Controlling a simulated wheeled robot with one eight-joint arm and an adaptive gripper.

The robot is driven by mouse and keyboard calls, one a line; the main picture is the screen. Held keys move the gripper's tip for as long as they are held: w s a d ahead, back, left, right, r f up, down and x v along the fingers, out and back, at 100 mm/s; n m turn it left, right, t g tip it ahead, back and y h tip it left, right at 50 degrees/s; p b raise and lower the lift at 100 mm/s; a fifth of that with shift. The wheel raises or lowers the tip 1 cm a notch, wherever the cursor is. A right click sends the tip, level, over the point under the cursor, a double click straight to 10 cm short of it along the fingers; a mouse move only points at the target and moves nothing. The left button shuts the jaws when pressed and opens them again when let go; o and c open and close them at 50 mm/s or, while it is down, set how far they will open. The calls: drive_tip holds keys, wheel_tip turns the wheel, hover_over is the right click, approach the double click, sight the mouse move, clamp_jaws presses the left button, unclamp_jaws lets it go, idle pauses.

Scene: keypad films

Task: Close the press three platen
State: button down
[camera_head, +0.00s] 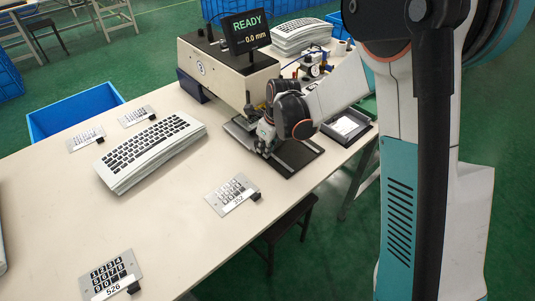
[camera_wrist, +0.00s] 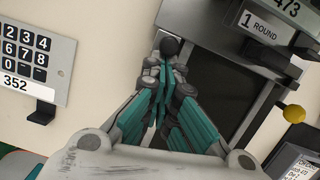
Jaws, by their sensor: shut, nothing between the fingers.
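The press (camera_head: 225,75) is a beige machine with a round number badge that is too small to read surely. Its display (camera_head: 246,33) reads "READY" and "0.0 mm". A dark plate in a metal frame (camera_head: 297,155) lies at its front; the wrist view also shows this plate (camera_wrist: 215,88). My gripper (camera_head: 264,133) is low over the left part of this frame. In the wrist view my gripper (camera_wrist: 165,68) has its fingers together, with nothing held. A black ball knob (camera_wrist: 168,46) is right at the fingertips; I cannot tell whether they touch.
A keypad plate marked 352 (camera_wrist: 25,50) lies left of my gripper. A stack of keypad films (camera_head: 150,150) and other keypad plates (camera_head: 110,280) lie on the table. A yellow knob (camera_wrist: 293,113) and a "1 ROUND" block (camera_wrist: 262,28) are right of the fingers. A tray (camera_head: 347,130) stands right.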

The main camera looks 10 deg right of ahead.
drive_tip(key=shift+r, duration=0.1)
drive_tip(key=s+d+r+n+t, duration=0.1)
drive_tip(key=s+d+r+n, duration=0.3)
drive_tip(key=r, duration=0.5)
drive_tip(key=s+d+r+n, duration=0.2)
drive_tip(key=s+r+n, duration=0.25)
drive_tip(key=r, duration=0.45)
drive_tip(key=s+d+n+t+h, duration=0.1)
drive_tip(key=s+d+n+t, duration=0.1)
drive_tip(key=s+n, duration=0.7)
drive_tip(key=s+d+r+n+t+h, duration=0.1)
drive_tip(key=s+d+n, duration=0.3)
drive_tip(key=s+n, duration=0.5)
drive_tip(key=shift+r+n+t, duration=0.15)
drive_tip(key=shift+n+t, duration=0.3)
drive_tip(key=shift+t, duration=0.15)
